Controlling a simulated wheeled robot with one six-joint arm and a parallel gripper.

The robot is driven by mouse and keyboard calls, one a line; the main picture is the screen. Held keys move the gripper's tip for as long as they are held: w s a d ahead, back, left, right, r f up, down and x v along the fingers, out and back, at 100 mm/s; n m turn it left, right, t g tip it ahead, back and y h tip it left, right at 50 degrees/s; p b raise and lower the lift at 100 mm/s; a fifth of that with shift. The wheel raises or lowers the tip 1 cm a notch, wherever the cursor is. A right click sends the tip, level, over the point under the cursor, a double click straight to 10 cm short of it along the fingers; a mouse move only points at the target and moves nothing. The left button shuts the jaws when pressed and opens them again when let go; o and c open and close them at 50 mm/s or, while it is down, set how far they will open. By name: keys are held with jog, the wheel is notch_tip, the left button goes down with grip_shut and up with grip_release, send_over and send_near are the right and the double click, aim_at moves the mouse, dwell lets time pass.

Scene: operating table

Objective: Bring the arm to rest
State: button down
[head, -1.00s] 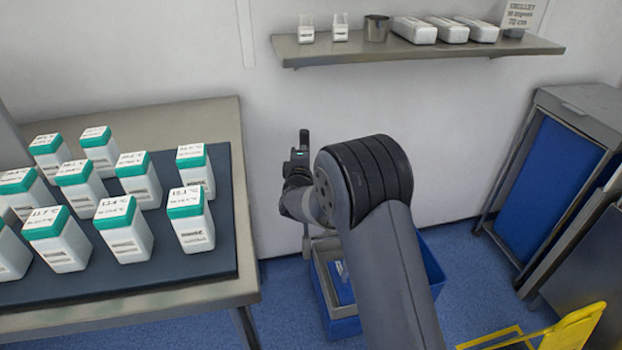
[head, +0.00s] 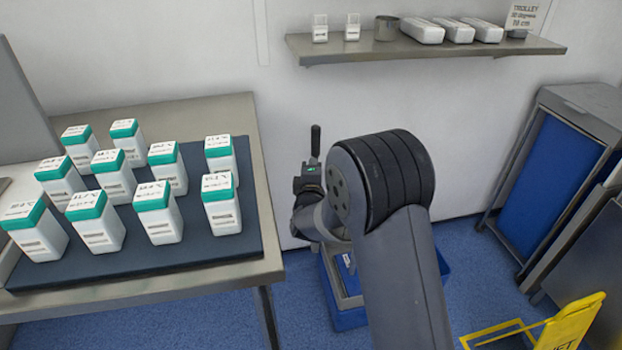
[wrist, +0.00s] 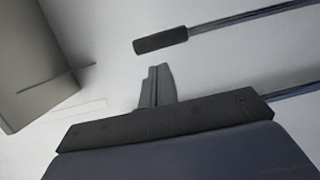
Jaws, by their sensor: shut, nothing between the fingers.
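My gripper (head: 315,141) is raised in front of the white wall, between the table and the shelf. Its fingers point up and are shut with nothing between them. In the wrist view the closed fingers (wrist: 158,86) stand together against the pale wall, touching nothing. My arm rises from the bottom of the head view and hides part of what is behind it.
White bottles with green caps (head: 220,204) stand on a dark mat (head: 180,262) on the steel table (head: 215,112) at left. A blue bin (head: 350,318) sits on the floor behind my arm. A wall shelf (head: 430,48) is above. A yellow sign (head: 570,328) stands at lower right.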

jog(key=s, duration=0.5)
dwell(0.3)
